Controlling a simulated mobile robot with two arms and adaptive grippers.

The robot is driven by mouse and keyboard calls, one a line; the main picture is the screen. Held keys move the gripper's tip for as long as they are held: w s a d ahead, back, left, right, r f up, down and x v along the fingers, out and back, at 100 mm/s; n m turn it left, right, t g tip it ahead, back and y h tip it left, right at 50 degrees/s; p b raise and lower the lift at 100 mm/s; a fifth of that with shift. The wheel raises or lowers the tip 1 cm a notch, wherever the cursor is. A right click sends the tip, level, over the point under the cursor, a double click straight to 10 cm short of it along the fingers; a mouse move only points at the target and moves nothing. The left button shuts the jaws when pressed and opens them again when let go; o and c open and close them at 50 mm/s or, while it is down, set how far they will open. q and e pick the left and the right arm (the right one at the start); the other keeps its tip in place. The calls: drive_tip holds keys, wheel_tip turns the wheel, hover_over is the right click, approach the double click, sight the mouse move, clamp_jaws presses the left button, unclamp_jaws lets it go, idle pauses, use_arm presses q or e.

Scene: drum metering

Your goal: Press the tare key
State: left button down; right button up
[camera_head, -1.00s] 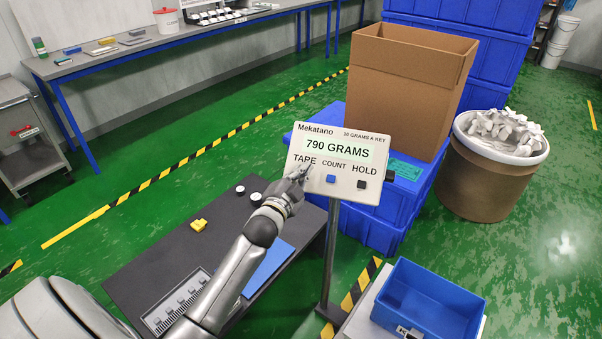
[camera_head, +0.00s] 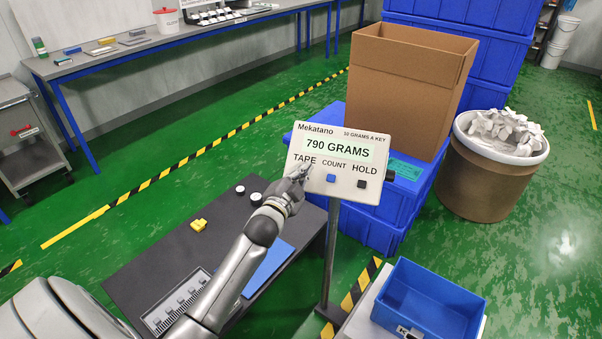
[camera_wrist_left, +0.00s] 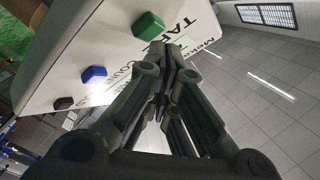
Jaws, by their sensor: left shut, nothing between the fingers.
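The scale display panel (camera_head: 336,165) stands on a post and reads 790 GRAMS, with the labels TARE, COUNT and HOLD below. My left gripper (camera_head: 302,172) is shut and empty, its tip at the panel's left side just under the TARE label. It hides the tare key in the head view. In the left wrist view the green tare key (camera_wrist_left: 148,25) shows just beside the shut fingertips (camera_wrist_left: 165,50); I cannot tell whether they touch. The blue count key (camera_head: 331,178) and the black hold key (camera_head: 361,184) are to the right. My right gripper is not in view.
A dark bench (camera_head: 140,262) with a yellow item (camera_head: 198,225) lies under my left arm. A blue bin (camera_head: 430,300) is at the lower right. Behind the panel are blue crates (camera_head: 375,222), a cardboard box (camera_head: 400,95) and a drum of white pieces (camera_head: 490,185).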

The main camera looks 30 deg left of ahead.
use_arm(q)
drive_tip(key=shift+w+a+f, duration=0.1)
drive_tip(key=shift+w+f, duration=0.25)
idle(0.7)
idle(0.4)
drive_tip(key=shift+s+r+p, duration=0.55)
drive_tip(key=shift+p, duration=0.05)
drive_tip(key=s+r+p, duration=0.2)
drive_tip(key=p, duration=0.1)
drive_tip(key=s+d+r+p, duration=0.1)
drive_tip(key=shift+s+d+r+p, duration=0.1)
drive_tip(key=shift+s+r+p, duration=0.15)
drive_tip(key=shift+p, duration=0.15)
idle(0.6)
